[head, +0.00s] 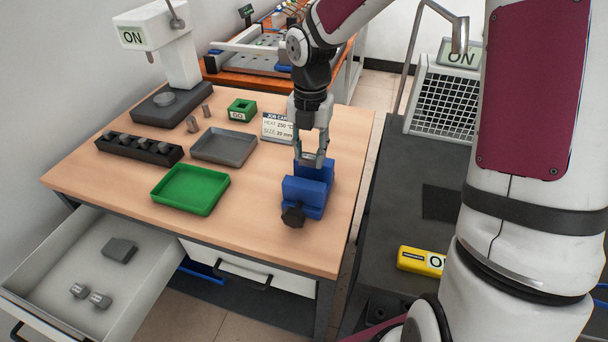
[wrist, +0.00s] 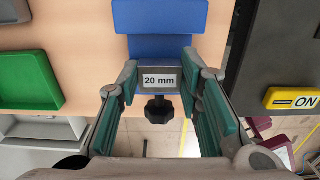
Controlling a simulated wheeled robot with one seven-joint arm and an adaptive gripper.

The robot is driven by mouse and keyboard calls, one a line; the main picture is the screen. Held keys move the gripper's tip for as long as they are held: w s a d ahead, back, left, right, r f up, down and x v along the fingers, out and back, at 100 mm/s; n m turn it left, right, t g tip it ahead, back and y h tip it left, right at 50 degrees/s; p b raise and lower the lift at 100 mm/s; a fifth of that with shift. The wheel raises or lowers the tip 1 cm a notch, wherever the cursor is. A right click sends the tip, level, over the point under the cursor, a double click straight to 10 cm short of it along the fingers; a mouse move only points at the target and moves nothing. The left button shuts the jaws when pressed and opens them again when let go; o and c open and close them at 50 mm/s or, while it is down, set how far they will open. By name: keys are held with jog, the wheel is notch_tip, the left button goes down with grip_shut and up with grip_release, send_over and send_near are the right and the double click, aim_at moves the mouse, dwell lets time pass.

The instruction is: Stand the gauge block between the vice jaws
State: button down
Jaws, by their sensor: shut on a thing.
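The gauge block (wrist: 160,80) is a grey block labelled "20 mm", seen between my fingertips in the wrist view. My gripper (head: 312,161) is shut on it, with a finger at each side. The blue vice (head: 305,194) stands at the right part of the wooden table, with a black knob (head: 293,215) at its front. In the wrist view the vice (wrist: 160,46) lies behind and beyond the block. The gripper is over the vice in the head view. The fingers hide part of the jaws, and I cannot tell whether the block is between them or above.
A job card (head: 277,128) reads 250 °C and 20 mm. Left of the vice are a green tray (head: 160,200), a grey tray (head: 195,158), a black rack (head: 120,150) and a green GO piece (head: 242,110). An open drawer (head: 60,295) juts out at the front left.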

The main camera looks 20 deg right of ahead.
notch_tip(320, 180, down, 9)
jog(key=shift+r+b, duration=0.15)
jog(key=shift+b, duration=0.35)
jog(key=c, duration=1.1)
grip_release()
